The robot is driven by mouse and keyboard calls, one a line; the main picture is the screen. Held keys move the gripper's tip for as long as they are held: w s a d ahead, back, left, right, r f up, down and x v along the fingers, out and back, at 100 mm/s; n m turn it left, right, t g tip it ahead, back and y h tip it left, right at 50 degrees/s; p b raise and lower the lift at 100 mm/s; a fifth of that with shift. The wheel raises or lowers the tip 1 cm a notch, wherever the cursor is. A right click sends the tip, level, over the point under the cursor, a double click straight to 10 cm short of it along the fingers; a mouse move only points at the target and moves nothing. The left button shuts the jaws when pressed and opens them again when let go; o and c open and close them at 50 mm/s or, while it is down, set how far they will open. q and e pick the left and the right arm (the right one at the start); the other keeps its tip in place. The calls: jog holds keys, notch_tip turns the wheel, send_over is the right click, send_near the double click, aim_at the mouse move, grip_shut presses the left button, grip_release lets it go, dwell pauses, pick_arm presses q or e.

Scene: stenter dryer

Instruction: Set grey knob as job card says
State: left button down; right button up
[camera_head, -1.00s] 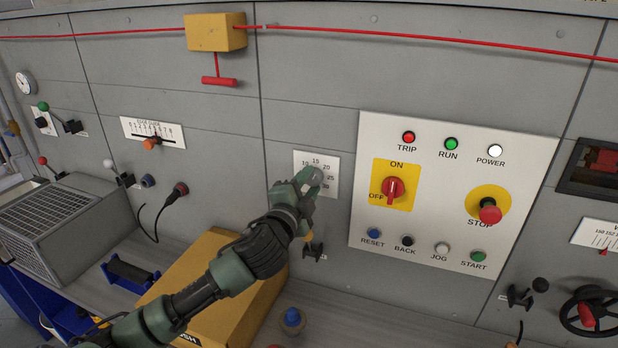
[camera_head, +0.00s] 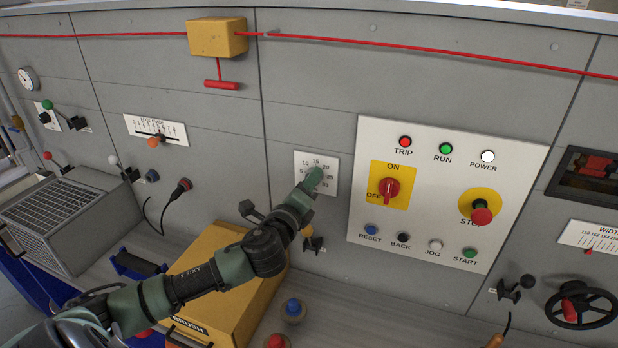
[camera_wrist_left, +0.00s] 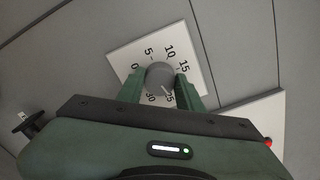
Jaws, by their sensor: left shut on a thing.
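The grey knob (camera_wrist_left: 159,75) is round and sits on a white dial plate (camera_wrist_left: 120,52) marked in steps from 0 to 30. In the left wrist view its pale pointer line points toward 25. My left gripper (camera_wrist_left: 160,84) is shut on the knob, one finger on each side. In the head view my left gripper (camera_head: 313,182) covers the knob, and the dial plate (camera_head: 301,158) shows around it on the grey wall. I cannot see a job card in either view. My right gripper is not in view.
Right of the dial is a white control panel (camera_head: 440,190) with lamps, a red switch and buttons. A small black lever (camera_head: 314,244) is just below the dial. A yellow box (camera_head: 215,245) stands on the bench below my arm.

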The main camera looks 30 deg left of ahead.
pick_arm(q)
jog(key=shift+m+p, duration=0.3)
jog(key=shift+m, duration=0.8)
jog(key=shift+f, duration=0.1)
jog(key=c, duration=0.9)
grip_release()
jog(key=b+v, duration=0.3)
jog(key=v, duration=0.4)
jog(key=shift+s+d, duration=0.1)
jog(key=shift+s, duration=0.3)
